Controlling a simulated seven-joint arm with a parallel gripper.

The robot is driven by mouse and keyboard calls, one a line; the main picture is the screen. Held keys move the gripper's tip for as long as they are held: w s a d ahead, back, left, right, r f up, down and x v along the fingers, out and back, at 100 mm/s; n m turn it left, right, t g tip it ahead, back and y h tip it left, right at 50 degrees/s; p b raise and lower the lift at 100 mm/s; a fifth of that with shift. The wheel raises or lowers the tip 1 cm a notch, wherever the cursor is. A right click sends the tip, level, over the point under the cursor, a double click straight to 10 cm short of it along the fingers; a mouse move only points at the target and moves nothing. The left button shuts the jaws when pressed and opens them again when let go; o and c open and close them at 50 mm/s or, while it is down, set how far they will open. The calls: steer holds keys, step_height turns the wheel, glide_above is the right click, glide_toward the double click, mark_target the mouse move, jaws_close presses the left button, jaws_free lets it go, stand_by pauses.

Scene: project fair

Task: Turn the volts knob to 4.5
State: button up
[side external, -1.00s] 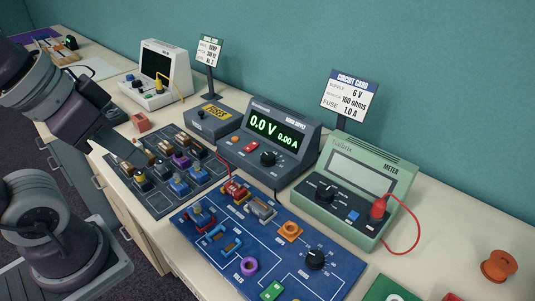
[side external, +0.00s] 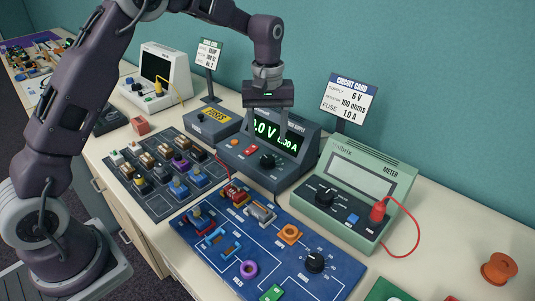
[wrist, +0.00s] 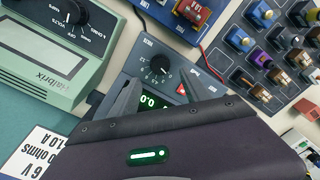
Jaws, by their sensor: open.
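The dark grey power supply (side external: 297,180) has a green display reading 0.0 V and 0.00 A, now partly hidden by my fingers. Its black round knob (side external: 267,160) with a white pointer sits on the lower front panel. The wrist view shows this knob (wrist: 155,66) with a numbered scale around it; its exact setting is too small to tell. My gripper (side external: 267,137) is open and empty, above the supply's front, with fingers pointing down. In the wrist view my gripper (wrist: 162,85) has a finger on either side of the display, just short of the knob and apart from it.
The green meter (side external: 365,185) with a red plug and lead stands right of the supply. A blue circuit board (side external: 270,250) lies in front, with its own black knob (side external: 315,262). A parts tray (side external: 155,175), a fuse box (side external: 212,122) and the circuit card (side external: 349,97) surround it.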

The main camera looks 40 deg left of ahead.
mark_target(268, 158)
step_height(268, 158, down, 7)
steer(key=shift+r, duration=0.1)
jaws_close()
stand_by(0.3)
steer(key=shift+m, duration=0.4)
steer(key=m, duration=0.4)
steer(key=shift+m, duration=0.4)
steer(key=m, duration=0.6)
